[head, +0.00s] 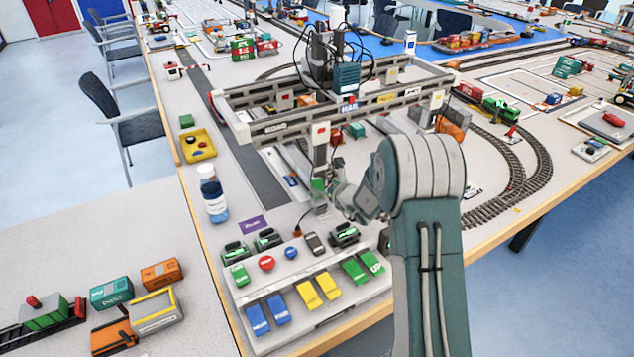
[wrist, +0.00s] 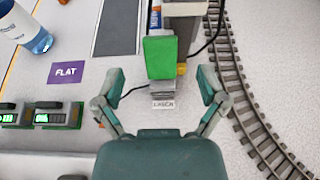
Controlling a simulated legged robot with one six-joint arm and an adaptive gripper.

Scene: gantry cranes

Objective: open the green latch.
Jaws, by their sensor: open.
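The green latch (wrist: 160,58) is a green block at the foot of a grey gantry leg, in the upper middle of the wrist view. It also shows small in the head view (head: 318,184), partly crowded by my gripper. My gripper (wrist: 161,88) is open and empty, with one finger to the left and one to the right of the latch's lower end. Both fingers look apart from it. A small white label (wrist: 163,104) lies just below the latch. In the head view my gripper (head: 328,197) is beside the gantry foot.
The gantry crane (head: 350,108) stands over the table. A control panel (head: 305,272) with coloured switches is in front. A white bottle (head: 213,195) and a purple FLAT card (wrist: 66,73) are to the left. Curved track (wrist: 240,95) runs on the right. A black cable passes near the latch.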

